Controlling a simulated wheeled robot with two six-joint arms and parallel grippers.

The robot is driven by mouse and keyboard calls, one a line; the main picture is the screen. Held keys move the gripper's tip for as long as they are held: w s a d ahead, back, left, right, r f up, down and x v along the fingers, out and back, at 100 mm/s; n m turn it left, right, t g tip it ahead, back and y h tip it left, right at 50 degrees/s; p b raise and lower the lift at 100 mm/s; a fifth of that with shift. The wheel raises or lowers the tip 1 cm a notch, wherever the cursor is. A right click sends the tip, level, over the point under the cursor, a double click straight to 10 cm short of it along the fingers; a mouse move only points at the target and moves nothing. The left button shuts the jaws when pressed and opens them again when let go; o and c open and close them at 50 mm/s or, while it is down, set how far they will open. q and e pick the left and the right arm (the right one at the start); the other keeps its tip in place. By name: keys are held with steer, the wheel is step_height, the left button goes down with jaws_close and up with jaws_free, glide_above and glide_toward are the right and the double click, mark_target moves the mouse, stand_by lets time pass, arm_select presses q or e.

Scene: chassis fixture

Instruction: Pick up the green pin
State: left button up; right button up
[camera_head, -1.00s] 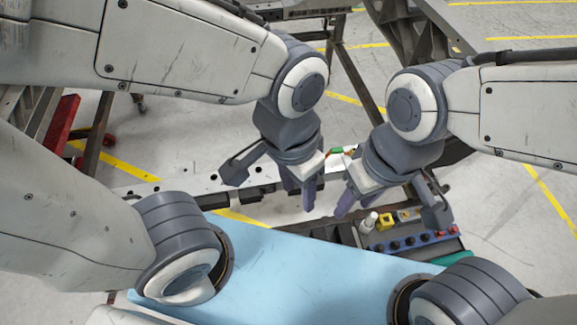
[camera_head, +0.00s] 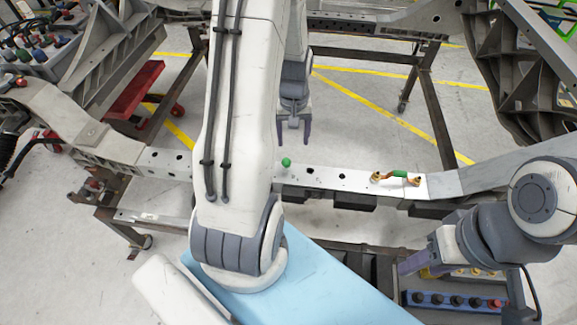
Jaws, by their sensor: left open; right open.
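A small round green knob (camera_head: 286,162), which looks like the head of the green pin, shows on the light metal beam (camera_head: 322,179); any shaft below it is hidden. My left gripper (camera_head: 293,142) is open and empty, just above the knob in the picture, with its fingers pointing down the picture. Its arm crosses the middle of the view and covers part of the beam left of the knob. A second green piece (camera_head: 399,173) with brass-coloured ends lies at the beam's right part. My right gripper (camera_head: 415,264) is open, low on the right, apart from both green pieces.
A blue strip with dark knobs (camera_head: 455,299) lies below my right gripper. A grey chassis bracket (camera_head: 535,75) stands at upper right, and another (camera_head: 108,60) at upper left. A red piece (camera_head: 135,95) is at left. Open floor shows beyond the beam.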

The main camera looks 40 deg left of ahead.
arm_select(q)
glide_above(286, 160)
steer(key=shift+n, duration=0.3)
step_height(286, 160, down, 5)
steer(key=shift+w+d+f, duration=0.1)
steer(key=shift+w+d, duration=0.05)
steer(key=shift+f+p, duration=0.4)
steer(key=shift+f, duration=2.75)
jaws_close()
